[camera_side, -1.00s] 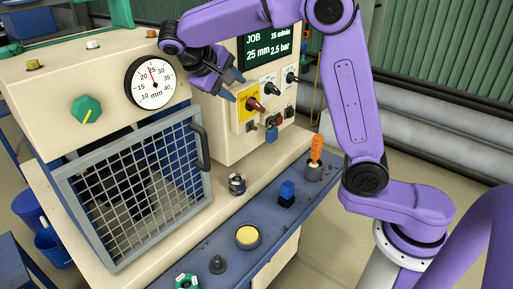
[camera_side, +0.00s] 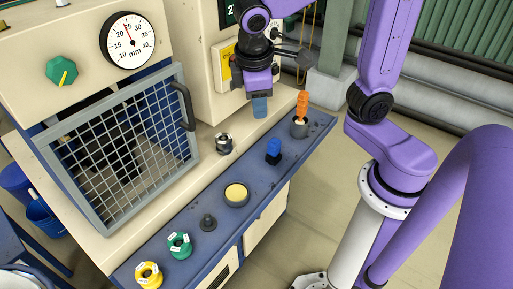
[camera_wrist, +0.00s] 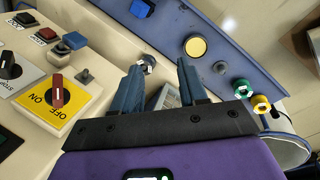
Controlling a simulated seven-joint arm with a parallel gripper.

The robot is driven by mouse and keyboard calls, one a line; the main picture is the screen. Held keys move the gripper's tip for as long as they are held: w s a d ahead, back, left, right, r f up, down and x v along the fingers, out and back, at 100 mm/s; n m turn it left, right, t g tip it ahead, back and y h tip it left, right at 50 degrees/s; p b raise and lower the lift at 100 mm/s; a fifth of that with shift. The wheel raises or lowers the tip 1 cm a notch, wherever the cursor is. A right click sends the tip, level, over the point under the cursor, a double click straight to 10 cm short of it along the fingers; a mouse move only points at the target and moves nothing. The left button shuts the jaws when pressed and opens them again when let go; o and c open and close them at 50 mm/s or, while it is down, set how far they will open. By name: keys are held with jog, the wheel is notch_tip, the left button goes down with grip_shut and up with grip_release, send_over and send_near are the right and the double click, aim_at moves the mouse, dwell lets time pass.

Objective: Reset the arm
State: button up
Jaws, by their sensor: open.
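My gripper (camera_side: 260,105) hangs with its blue fingers pointing down, in front of the control panel and above the blue ledge. In the wrist view my gripper (camera_wrist: 158,75) shows two blue fingers apart, with nothing held between them. A yellow ON/OFF plate with a red-brown lever (camera_wrist: 58,91) is left of the fingers in the wrist view. In the side view my wrist hides most of that panel, and only part of the yellow plate (camera_side: 222,67) shows.
The blue ledge (camera_side: 255,180) carries a blue block (camera_side: 273,149), an orange-handled piece in a cup (camera_side: 302,105), a yellow button (camera_side: 236,194), a dark knob (camera_side: 208,222), and green (camera_side: 179,245) and yellow (camera_side: 148,274) rings. A mesh guard (camera_side: 120,150) stands closed at left.

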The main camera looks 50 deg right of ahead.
jog(key=s+d+f+n+y, duration=0.1)
jog(key=s+f+n, duration=0.1)
jog(key=s, duration=0.5)
jog(key=s+d+f+n+g+y, duration=0.1)
jog(key=s+f+n+y, duration=0.1)
jog(key=s, duration=0.6)
jog(key=shift+s+d+f, duration=0.15)
jog(key=shift+d+f, duration=0.05)
jog(key=shift+d, duration=0.2)
